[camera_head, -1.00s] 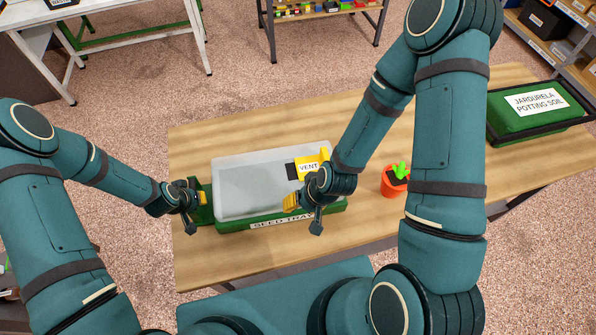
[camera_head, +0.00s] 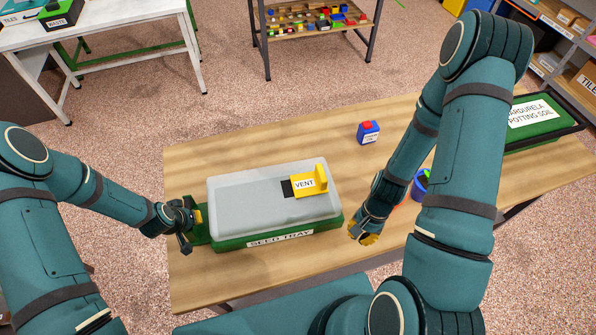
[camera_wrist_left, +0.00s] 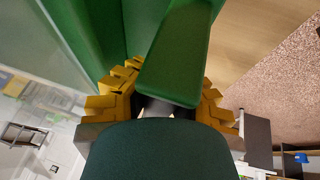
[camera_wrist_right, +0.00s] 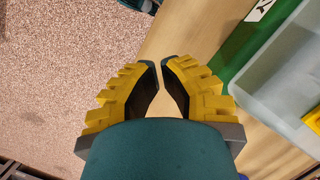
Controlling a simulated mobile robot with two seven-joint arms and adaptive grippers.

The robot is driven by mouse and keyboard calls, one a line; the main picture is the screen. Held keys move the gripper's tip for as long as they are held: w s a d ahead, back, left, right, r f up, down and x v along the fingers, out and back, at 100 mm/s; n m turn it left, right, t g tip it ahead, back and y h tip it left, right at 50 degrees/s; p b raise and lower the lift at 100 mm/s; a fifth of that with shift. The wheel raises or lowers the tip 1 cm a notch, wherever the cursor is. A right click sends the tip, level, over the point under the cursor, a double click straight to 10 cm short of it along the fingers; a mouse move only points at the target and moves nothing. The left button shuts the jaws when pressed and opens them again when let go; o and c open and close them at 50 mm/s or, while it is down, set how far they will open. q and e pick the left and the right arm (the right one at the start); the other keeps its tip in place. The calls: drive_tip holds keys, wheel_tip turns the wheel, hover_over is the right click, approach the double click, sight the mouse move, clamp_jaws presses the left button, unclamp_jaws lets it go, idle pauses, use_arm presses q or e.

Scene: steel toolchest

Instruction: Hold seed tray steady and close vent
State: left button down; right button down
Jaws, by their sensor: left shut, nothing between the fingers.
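The green seed tray (camera_head: 225,243) stands on the wooden table under a translucent grey lid (camera_head: 240,205). The yellow vent slide (camera_head: 309,183), labelled VENT, lies on the lid's right part with a raised tab at its right end. A black opening (camera_head: 287,189) shows at its left edge. My left gripper (camera_head: 197,217) is shut at the tray's left end, beside the green handle (camera_wrist_left: 180,55), which partly hides its fingers. My right gripper (camera_head: 365,238) is off the lid, right of the tray; its tips (camera_wrist_right: 160,62) are slightly apart, with nothing between them.
A blue box with a red top (camera_head: 368,132) stands behind my right arm. A blue pot (camera_head: 420,185) is partly hidden by that arm. A potting soil tray (camera_head: 545,118) is at the table's right end. The table's front left is clear.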

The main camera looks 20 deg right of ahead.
sight(311, 187)
drive_tip(key=w+d+r+m+t, duration=0.1)
drive_tip(key=w+d+r+m, duration=0.1)
drive_tip(key=w+r+m, duration=0.4)
drive_tip(key=w+d+r+m+t, duration=0.1)
drive_tip(key=w+d+r+m, duration=0.15)
drive_tip(key=w+r, duration=0.75)
drive_tip(key=x, duration=0.4)
drive_tip(key=a+x, duration=0.1)
drive_tip(key=x, duration=0.2)
drive_tip(key=a+x, duration=0.1)
drive_tip(key=x, duration=0.3)
drive_tip(key=shift+w+a, duration=0.3)
drive_tip(key=shift+w, duration=0.05)
drive_tip(key=shift+a, duration=0.4)
drive_tip(key=a, duration=0.6)
drive_tip(key=shift+w+r, duration=0.1)
drive_tip(key=shift+w, duration=0.05)
use_arm(q)
drive_tip(key=shift+d, duration=0.1)
